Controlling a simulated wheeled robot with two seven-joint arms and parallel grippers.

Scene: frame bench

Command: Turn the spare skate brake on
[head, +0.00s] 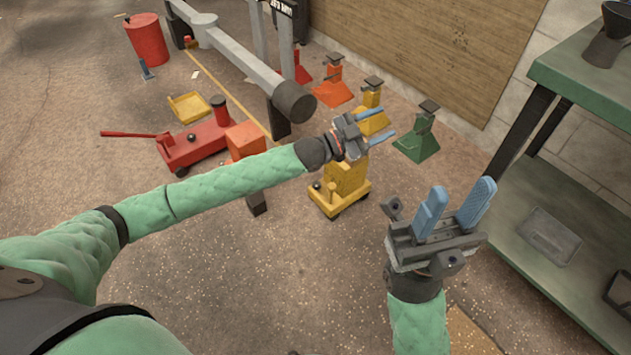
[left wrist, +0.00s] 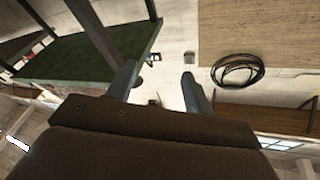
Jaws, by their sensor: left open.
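A yellow wheeled skate (head: 345,188) stands on the floor below my left gripper, with small dark wheels and a small knob on its left side. Its top is partly hidden by the gripper, and I cannot make out which part is the brake or how it is set. My left gripper (head: 388,108) is open and empty above the skate, fingers pointing up and right; its open fingers also show in the left wrist view (left wrist: 158,76). My right gripper (head: 463,188) is open and empty at the right, fingers pointing up, between the skate and the green bench.
A red floor jack (head: 195,145) with a long handle stands left. Orange (head: 333,85), yellow (head: 373,105) and green (head: 416,138) stands line the back. A grey beam (head: 240,58) crosses above. A green-topped bench (head: 580,75) borders the right.

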